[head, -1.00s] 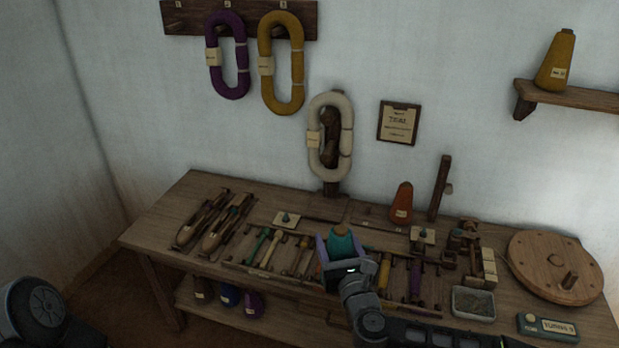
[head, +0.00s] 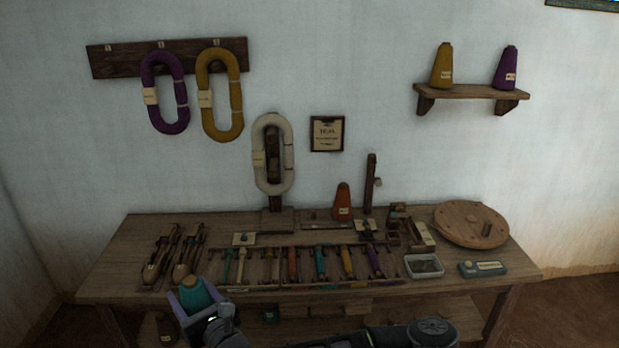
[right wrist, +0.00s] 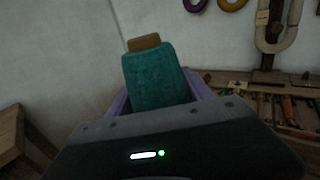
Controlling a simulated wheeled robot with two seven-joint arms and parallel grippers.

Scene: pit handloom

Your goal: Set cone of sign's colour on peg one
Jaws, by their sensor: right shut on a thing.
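My right gripper (head: 193,303) is shut on a teal cone (head: 195,293) with a brown top, held upright in front of the table's left part. The cone also shows between the jaws in the right wrist view (right wrist: 157,76). A framed sign (head: 327,133) hangs on the wall; its small heading seems to read "TEAL". A small pale plate with a short peg (head: 244,239) lies at the table's left centre, and a similar plate (head: 366,226) lies further right. Their labels are too small to read. My left gripper is out of view.
An orange cone (head: 343,203) stands at the back of the table (head: 110,270). Shuttles (head: 172,255) lie left and several coloured bobbins (head: 292,264) across the middle. A wall shelf (head: 470,91) holds mustard and purple cones. A wooden post holds a white hank (head: 262,187).

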